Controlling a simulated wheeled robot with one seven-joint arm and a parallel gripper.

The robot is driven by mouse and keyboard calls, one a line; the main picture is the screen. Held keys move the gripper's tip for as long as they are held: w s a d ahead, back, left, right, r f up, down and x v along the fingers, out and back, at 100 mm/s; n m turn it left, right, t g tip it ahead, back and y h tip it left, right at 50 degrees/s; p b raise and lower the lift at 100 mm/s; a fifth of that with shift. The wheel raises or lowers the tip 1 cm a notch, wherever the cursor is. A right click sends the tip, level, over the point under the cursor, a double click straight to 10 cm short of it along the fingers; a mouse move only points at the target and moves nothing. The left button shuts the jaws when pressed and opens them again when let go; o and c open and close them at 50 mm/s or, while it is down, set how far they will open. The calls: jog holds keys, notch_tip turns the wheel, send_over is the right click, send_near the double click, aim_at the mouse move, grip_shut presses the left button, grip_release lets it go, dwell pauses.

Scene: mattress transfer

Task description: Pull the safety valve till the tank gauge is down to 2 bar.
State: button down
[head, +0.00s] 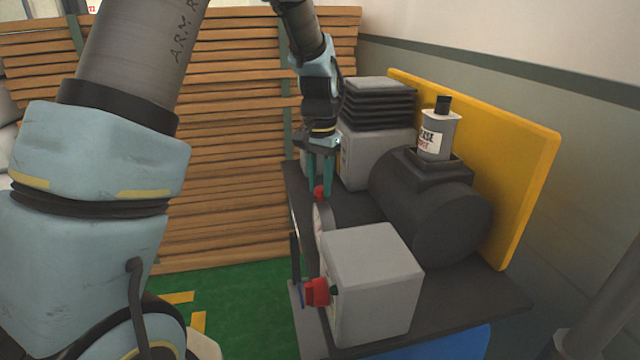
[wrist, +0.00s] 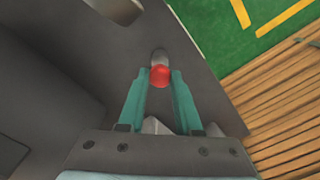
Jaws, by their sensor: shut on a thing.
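My gripper (head: 320,176) points down over the dark compressor bench, its teal fingers on either side of a small red knob (head: 321,193), which I take to be the safety valve. In the wrist view the red knob (wrist: 160,77) sits between the fingertips, with a pale metal stem beyond it. My gripper is shut on this knob. The round pale gauge (head: 320,222) stands just in front of the knob in the head view, seen nearly edge-on; its reading cannot be made out. The dark cylindrical tank (head: 455,222) lies to the right.
A bottle (head: 437,135) stands above the tank. A yellow panel (head: 525,170) is behind, and stacked planks (head: 220,150) are at the back left. Green floor (head: 240,305) lies left of the bench.

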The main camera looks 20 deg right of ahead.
aim_at(320, 188)
jog(key=c, duration=0.6)
grip_release()
notch_tip(320, 188, up, 11)
jog(key=shift+f+b, duration=0.1)
jog(key=shift+b, duration=0.75)
